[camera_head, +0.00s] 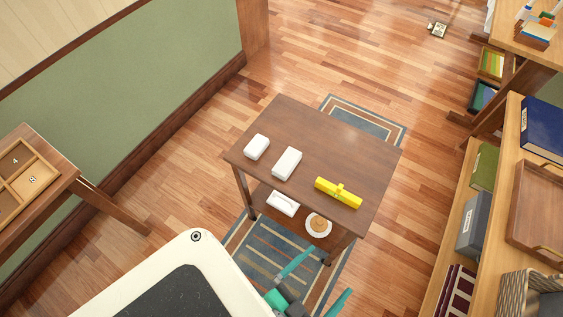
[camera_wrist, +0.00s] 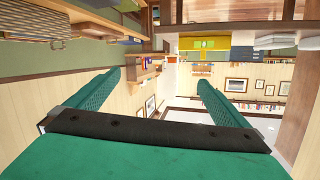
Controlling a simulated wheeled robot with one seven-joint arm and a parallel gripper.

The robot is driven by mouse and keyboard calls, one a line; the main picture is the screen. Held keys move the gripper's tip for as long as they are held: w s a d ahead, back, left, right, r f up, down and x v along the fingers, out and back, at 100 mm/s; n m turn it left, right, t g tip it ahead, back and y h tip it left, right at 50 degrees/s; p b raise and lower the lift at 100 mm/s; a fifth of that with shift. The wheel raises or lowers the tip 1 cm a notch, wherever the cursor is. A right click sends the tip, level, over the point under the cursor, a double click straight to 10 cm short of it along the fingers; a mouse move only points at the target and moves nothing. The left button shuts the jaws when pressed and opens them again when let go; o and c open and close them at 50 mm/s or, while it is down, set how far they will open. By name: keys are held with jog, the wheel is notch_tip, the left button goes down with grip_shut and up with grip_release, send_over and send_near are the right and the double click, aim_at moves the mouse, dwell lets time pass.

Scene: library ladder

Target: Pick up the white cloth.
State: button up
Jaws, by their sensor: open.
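Two white, rounded, block-like items lie on the brown table (camera_head: 330,130): a smaller one (camera_head: 256,147) at its left and a larger one (camera_head: 287,163) beside it, with a small dark mark on top. A third white item (camera_head: 283,203) is on the table's lower shelf. I cannot tell for sure which is the white cloth. My gripper (camera_head: 317,284) is low in the head view, below the table in the picture, apart from everything. In the wrist view my gripper (camera_wrist: 160,85) has its teal fingers wide apart with nothing between them.
A yellow object (camera_head: 338,193) lies on the table's right part. A white round plate (camera_head: 318,225) with something brown is on the lower shelf. A striped rug (camera_head: 370,122) lies under the table. Bookshelves (camera_head: 463,190) stand right, a desk with a sorting tray (camera_head: 22,180) left.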

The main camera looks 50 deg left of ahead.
jog(key=w+a+r+n+y, duration=0.1)
jog(key=w+a+r+y, duration=0.15)
jog(key=w+a, duration=0.5)
jog(key=w+a+r+g+y, duration=0.1)
jog(key=w+a+y, duration=0.3)
jog(key=a, duration=0.6)
jog(key=w+a+r+n+y, duration=0.1)
jog(key=w+a+y, duration=0.2)
jog(key=w+a, duration=0.45)
jog(key=s+a+r+n+g+y, duration=0.1)
jog(key=s+a+r+n+g, duration=0.3)
jog(key=a, duration=0.5)
jog(key=s+a+r+n+g+y, duration=0.1)
jog(key=a+n+g+y, duration=0.1)
jog(key=a+n+g, duration=0.45)
jog(key=s+a+r+n+g+y, duration=0.1)
jog(key=s+a+r+n+g, duration=0.25)
jog(key=a, duration=0.65)
jog(key=n+h, duration=0.7)
jog(key=h, duration=0.7)
send_over(288, 160)
notch_tip(288, 160, down, 8)
jog(key=f, duration=0.5)
jog(key=shift+s+a+f, duration=0.1)
jog(key=shift+s+a, duration=0.05)
jog(key=shift+s, duration=0.25)
jog(key=f, duration=0.5)
jog(key=shift+w, duration=0.25)
jog(key=shift+f, duration=0.15)
